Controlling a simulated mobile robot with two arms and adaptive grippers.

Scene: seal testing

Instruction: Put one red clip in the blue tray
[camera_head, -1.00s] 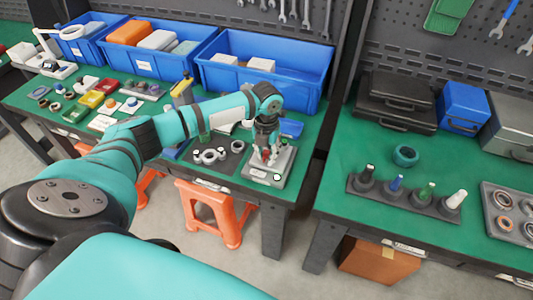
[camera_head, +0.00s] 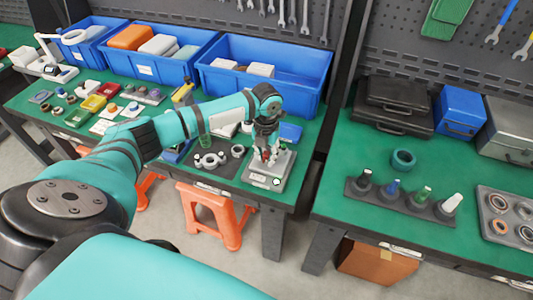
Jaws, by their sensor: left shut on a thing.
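My left gripper (camera_head: 268,157) reaches over a grey test block (camera_head: 283,167) near the front right corner of the green bench. It is shut on a small red piece, which looks like a red clip (camera_head: 265,155); the fingers hide most of it. I cannot tell whether the clip still touches the block. A small flat blue tray (camera_head: 291,131) lies just behind the block, partly hidden by the arm. My right gripper does not show.
A large blue bin (camera_head: 318,89) with white boxes stands behind the tray. Grey rings (camera_head: 210,159) lie left of the block. A gap separates this bench from the right bench (camera_head: 335,195). An orange stool (camera_head: 226,226) stands in front.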

